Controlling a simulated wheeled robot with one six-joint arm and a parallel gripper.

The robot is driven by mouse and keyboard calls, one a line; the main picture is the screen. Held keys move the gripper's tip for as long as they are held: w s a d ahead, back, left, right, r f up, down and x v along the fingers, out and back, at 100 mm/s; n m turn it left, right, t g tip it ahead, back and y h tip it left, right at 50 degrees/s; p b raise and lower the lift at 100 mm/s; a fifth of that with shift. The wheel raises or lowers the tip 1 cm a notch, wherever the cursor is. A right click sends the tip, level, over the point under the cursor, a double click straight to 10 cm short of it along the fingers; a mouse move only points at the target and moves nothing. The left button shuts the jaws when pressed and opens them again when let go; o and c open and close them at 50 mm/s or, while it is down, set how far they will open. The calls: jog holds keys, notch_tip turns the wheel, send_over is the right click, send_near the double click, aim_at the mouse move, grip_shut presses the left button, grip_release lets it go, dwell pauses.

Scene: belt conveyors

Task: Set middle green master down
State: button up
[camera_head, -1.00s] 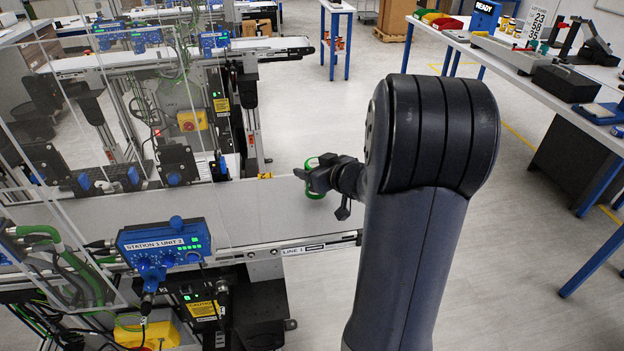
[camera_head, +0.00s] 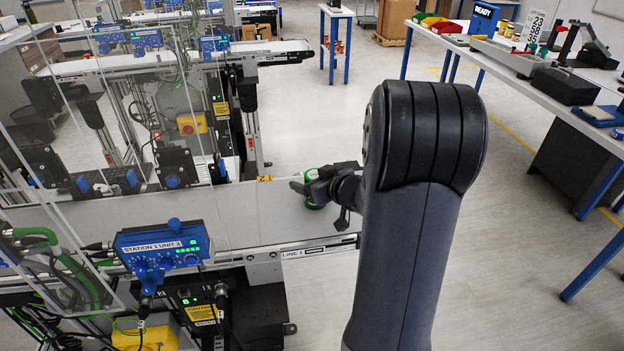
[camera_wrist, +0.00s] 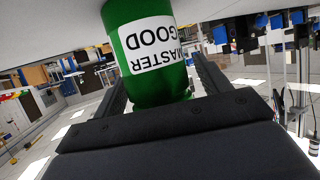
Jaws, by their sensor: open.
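The green master (camera_head: 312,172) is a green cylinder at the right end of the Line 1 belt (camera_head: 250,205). In the wrist view the green master (camera_wrist: 150,82) appears upside down, with a white "MASTER GOOD" label facing my gripper and its base at or on the pale belt surface (camera_wrist: 60,30). My gripper (camera_wrist: 158,85) is open, with one finger on each side of the cylinder. In the head view my gripper (camera_head: 308,187) partly hides it, and my arm covers what lies to its right.
Clear guard panels (camera_head: 60,120) and station fixtures line the left. A workbench (camera_head: 540,80) with equipment stands at right. The floor between is open.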

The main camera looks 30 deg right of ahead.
jog(key=shift+r, duration=0.25)
jog(key=p+v, duration=0.1)
jog(key=v, duration=1.1)
jog(key=shift+s, duration=0.1)
